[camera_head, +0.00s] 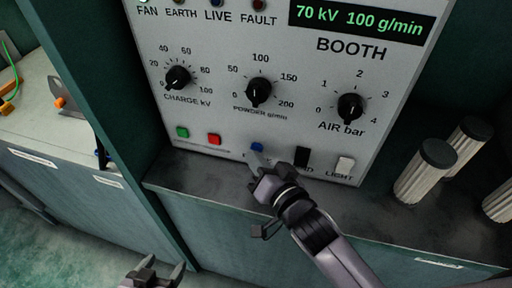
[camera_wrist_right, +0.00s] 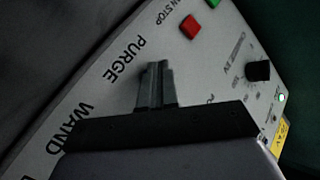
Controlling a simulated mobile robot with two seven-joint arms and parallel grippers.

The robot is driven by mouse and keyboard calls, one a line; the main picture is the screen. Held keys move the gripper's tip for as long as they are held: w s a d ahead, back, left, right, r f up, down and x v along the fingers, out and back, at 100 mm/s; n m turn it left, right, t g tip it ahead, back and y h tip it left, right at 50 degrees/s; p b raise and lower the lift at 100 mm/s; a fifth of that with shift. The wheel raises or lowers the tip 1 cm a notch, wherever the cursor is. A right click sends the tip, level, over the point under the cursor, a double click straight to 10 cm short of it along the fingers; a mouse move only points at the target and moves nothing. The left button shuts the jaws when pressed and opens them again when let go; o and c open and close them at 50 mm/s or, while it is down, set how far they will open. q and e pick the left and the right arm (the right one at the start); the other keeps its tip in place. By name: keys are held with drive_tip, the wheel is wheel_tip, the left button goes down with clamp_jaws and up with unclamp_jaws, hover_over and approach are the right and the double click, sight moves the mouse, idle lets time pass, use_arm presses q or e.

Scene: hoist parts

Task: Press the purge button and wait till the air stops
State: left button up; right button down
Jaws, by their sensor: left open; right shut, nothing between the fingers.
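The booth panel (camera_head: 217,118) is a pale upright face with knobs, lamps and a row of buttons. The blue purge button (camera_head: 257,147) is in its bottom row; only its upper part shows above my right gripper. My right gripper (camera_head: 257,160) is shut and empty, its tips right at this button; I cannot tell whether they press it. In the right wrist view the shut fingers (camera_wrist_right: 157,75) point at the panel beside the word PURGE, and the button is hidden. My left gripper (camera_head: 161,273) is open and empty, low in the head view, away from the panel.
A green button (camera_head: 182,132) and a red button (camera_head: 214,139) sit left of the purge button. A black switch (camera_head: 302,157) and a white light switch (camera_head: 345,165) are to its right. Ribbed cylinders with dark caps (camera_head: 425,171) stand on the ledge at right.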

drive_tip(key=shift+w, duration=0.2)
idle(0.3)
drive_tip(key=shift+s, duration=0.1)
drive_tip(key=shift+s+a+p, duration=0.15)
drive_tip(key=shift+s+p, duration=0.15)
drive_tip(key=shift+s, duration=0.45)
drive_tip(key=shift+a, duration=0.1)
